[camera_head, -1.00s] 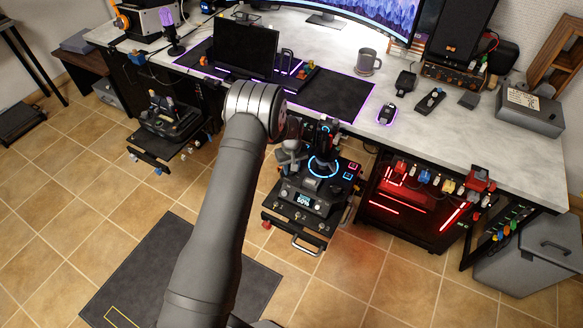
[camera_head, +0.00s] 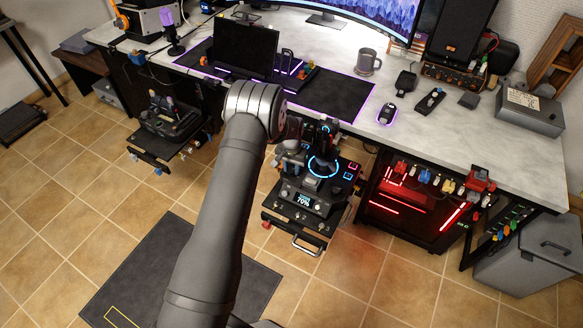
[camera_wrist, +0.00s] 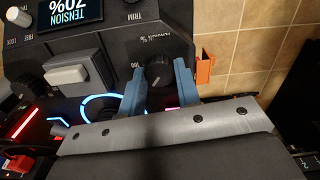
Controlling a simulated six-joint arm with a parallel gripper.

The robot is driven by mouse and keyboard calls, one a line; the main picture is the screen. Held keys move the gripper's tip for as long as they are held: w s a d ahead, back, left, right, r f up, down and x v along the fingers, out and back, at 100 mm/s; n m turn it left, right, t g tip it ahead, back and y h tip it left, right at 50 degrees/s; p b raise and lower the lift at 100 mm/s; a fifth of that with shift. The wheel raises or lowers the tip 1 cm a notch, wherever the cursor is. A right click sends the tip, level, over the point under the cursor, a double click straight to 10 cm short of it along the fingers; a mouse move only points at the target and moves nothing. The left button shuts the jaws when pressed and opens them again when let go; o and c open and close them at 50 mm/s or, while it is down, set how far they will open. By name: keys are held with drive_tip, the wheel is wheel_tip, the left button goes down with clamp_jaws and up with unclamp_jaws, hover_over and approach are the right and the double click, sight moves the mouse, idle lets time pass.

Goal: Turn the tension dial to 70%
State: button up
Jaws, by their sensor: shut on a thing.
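The tension dial (camera_wrist: 158,73) is a dark round knob with a pale pointer line, on the black control panel. In the wrist view it sits between the two blue fingers of my gripper (camera_wrist: 160,68), which is shut on it. The panel's display (camera_wrist: 70,14) shows upside down there and reads TENSION 70%. In the head view the display (camera_head: 303,200) also reads 70%. My arm and wrist hide the dial in the head view.
A flight stick (camera_head: 323,145) with a glowing blue ring stands on the panel. A grey rocker switch (camera_wrist: 67,74) and a TRIM knob are near the dial. An orange bracket (camera_wrist: 205,68) is at the panel's edge. The desk (camera_head: 408,125) is above.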

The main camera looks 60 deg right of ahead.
sight(292, 170)
idle(0.3)
drive_tip(key=o, duration=1)
wheel_tip(292, 170, up, 18)
drive_tip(key=shift+f, duration=0.25)
wheel_tip(292, 170, down, 18)
drive_tip(key=shift+r, duration=0.25)
idle(0.4)
drive_tip(key=shift+r, duration=0.1)
